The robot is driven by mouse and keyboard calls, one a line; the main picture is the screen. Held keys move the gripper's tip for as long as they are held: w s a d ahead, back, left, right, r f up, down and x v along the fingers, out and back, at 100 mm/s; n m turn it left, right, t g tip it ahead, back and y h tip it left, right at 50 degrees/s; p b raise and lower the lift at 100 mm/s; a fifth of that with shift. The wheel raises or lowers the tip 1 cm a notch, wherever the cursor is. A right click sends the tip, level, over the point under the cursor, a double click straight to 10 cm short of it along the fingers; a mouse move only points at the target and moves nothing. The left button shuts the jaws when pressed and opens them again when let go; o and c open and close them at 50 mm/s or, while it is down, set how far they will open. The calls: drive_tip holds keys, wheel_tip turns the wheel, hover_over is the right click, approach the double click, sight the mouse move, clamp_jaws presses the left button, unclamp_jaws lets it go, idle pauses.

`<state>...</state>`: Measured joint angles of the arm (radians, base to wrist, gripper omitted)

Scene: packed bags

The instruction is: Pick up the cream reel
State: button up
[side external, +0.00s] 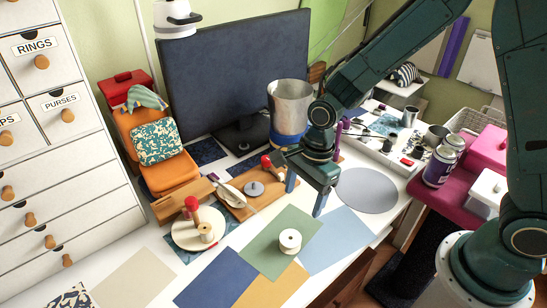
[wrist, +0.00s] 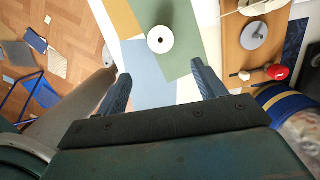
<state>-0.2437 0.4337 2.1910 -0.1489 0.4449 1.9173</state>
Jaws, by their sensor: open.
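The cream reel (side external: 290,241) stands on a green sheet on the white table, with a dark hole in its top. In the wrist view the reel (wrist: 160,39) shows just beyond the fingertips, roughly centred between them. My gripper (side external: 306,197) is open and empty, above the table and behind the reel in the side view. Its two blue fingers (wrist: 162,72) are spread apart in the wrist view. They do not touch the reel.
A smaller spool (side external: 206,233) sits on a round cream board at the left. A wooden board (side external: 247,200) with a grey disc, a steel pot (side external: 289,103) and a monitor (side external: 220,75) stand behind. Flat coloured sheets surround the reel, leaving free room.

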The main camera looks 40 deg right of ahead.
drive_tip(key=shift+a+f+m, duration=0.3)
drive_tip(key=shift+f+m, duration=0.1)
drive_tip(key=shift+f, duration=0.3)
drive_tip(key=shift+f, duration=0.1)
hover_over(291, 238)
drive_tip(key=shift+s+d+f, duration=0.1)
drive_tip(key=shift+s+f, duration=0.1)
drive_tip(key=shift+f, duration=1.9)
drive_tip(key=shift+s+f, duration=0.15)
drive_tip(key=shift+f, duration=1.9)
drive_tip(key=shift+f, duration=0.15)
drive_tip(key=shift+w+a+f, duration=0.1)
drive_tip(key=shift+a+f, duration=0.1)
drive_tip(key=shift+f, duration=1)
drive_tip(key=shift+w+a+f, duration=0.1)
drive_tip(key=shift+a+f, duration=0.05)
drive_tip(key=shift+f, duration=1.05)
drive_tip(key=c, duration=1.1)
